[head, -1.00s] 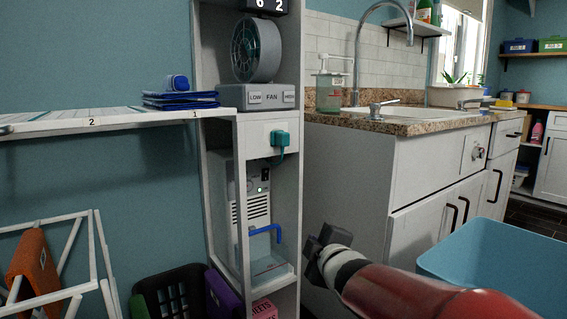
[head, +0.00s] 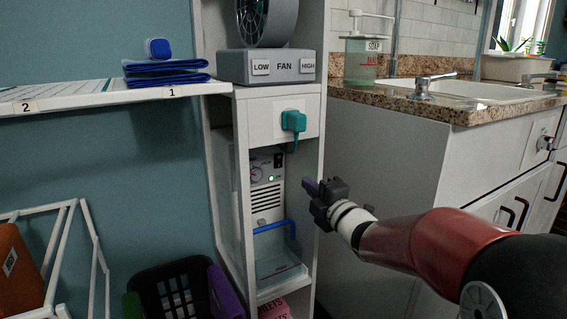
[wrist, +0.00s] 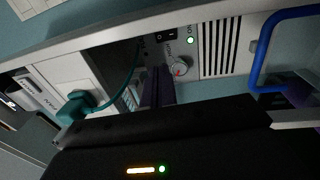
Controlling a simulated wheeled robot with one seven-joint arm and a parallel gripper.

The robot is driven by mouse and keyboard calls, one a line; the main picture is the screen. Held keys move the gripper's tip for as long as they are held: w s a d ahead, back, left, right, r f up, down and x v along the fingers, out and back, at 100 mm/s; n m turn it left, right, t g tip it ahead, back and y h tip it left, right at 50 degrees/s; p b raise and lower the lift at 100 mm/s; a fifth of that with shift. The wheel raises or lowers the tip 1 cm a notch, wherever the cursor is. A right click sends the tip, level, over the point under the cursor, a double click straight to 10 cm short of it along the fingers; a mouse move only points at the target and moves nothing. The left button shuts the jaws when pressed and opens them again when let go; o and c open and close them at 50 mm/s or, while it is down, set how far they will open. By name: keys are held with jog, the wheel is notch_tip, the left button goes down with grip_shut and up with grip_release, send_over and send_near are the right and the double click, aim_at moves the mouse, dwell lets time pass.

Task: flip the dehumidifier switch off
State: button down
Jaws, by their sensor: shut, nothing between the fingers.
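The dehumidifier (head: 266,196) is a white vented unit inside the narrow cabinet. Its green light is lit beside a small dial (head: 256,174). The black rocker switch (head: 279,160) is near its upper right in the head view. The wrist view shows the switch (wrist: 166,35) with the lit green light (wrist: 190,41) and the dial (wrist: 180,67) close by. My gripper (head: 312,187) is shut and empty, at the right front edge of the cabinet. In the wrist view its fingers (wrist: 158,86) point toward the panel just below the switch; I cannot tell any contact.
A teal plug (head: 293,121) with a cord sits in the panel above the dehumidifier. A blue hose (head: 272,228) runs to a clear tank (head: 278,268). The cabinet's side walls bound the opening. A fan (head: 266,64) stands above.

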aim_at(277, 157)
jog(key=p+x, duration=0.1)
jog(key=x, duration=1.2)
jog(key=shift+a, duration=0.1)
jog(key=shift+w, duration=0.1)
jog(key=shift+w+a+r+p, duration=0.15)
jog(key=shift+r+p, duration=0.3)
jog(key=shift+p, duration=0.35)
jog(key=shift+f+b, duration=0.3)
